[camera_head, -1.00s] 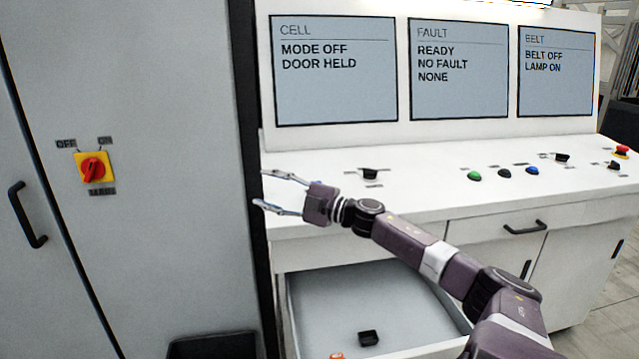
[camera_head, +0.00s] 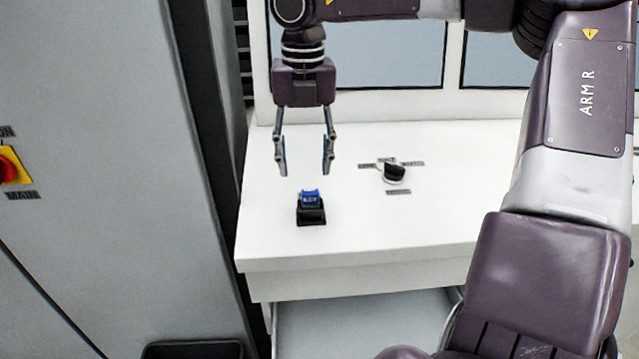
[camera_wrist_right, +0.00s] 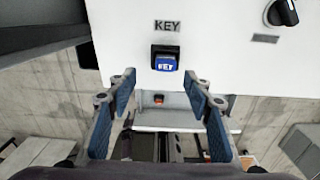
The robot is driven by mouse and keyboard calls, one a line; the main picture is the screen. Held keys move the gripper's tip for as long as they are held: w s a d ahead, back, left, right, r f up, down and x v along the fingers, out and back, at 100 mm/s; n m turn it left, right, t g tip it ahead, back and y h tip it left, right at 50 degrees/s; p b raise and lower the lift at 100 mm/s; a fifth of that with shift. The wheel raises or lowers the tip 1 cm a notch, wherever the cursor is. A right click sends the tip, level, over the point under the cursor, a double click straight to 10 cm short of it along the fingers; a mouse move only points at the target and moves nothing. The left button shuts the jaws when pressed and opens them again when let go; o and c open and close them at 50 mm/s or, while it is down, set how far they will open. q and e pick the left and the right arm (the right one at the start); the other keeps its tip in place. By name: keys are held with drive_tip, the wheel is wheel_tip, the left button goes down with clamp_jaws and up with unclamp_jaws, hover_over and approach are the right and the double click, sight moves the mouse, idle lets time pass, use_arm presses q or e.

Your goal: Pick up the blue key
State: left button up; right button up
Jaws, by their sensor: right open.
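The blue key (camera_head: 310,197) sits in a small black holder (camera_head: 311,216) on the white console top. In the right wrist view the blue key (camera_wrist_right: 166,63) shows white lettering, below a printed KEY label. My right gripper (camera_head: 305,172) is open and empty, pointing down above and slightly behind the key in the head view. In the right wrist view its two blue-padded fingers (camera_wrist_right: 162,82) are spread to either side, with the key beyond the tips. The fingers do not touch the key. My left gripper is not in view.
A black selector knob (camera_head: 395,172) stands on the console (camera_head: 420,225) right of the key. A grey cabinet (camera_head: 110,150) with a red and yellow switch (camera_head: 10,168) is on the left. An open drawer (camera_head: 360,320) lies below the console's front edge.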

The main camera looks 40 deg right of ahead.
sight(310, 190)
drive_tip(key=shift+s+f, duration=0.15)
drive_tip(key=shift+f, duration=0.15)
drive_tip(key=shift+s+a+f+p, duration=0.1)
drive_tip(key=shift+f+p, duration=0.15)
drive_tip(key=shift+f, duration=0.15)
drive_tip(key=shift+s+a+f+p, duration=0.1)
drive_tip(key=shift+f+p, duration=0.1)
drive_tip(key=shift+f, duration=0.15)
drive_tip(key=shift+s+d+f+p, duration=0.1)
drive_tip(key=shift+f+p, duration=0.2)
drive_tip(key=shift+f, duration=0.05)
drive_tip(key=f+p, duration=0.1)
drive_tip(key=f, duration=0.1)
drive_tip(key=d+f, duration=0.1)
drive_tip(key=shift+f+p, duration=0.35)
drive_tip(key=shift+f, duration=0.05)
drive_tip(key=shift+w+d+f, duration=0.1)
drive_tip(key=shift+w+f, duration=0.1)
drive_tip(key=shift+f, duration=0.15)
drive_tip(key=shift+a, duration=0.2)
drive_tip(key=shift+c, duration=0.2)
drive_tip(key=shift+d, duration=0.1)
drive_tip(key=c, duration=1)
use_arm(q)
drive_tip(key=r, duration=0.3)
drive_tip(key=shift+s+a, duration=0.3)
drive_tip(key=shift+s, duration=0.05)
use_arm(e)
drive_tip(key=shift+c, duration=0.7)
drive_tip(key=shift+r, duration=0.1)
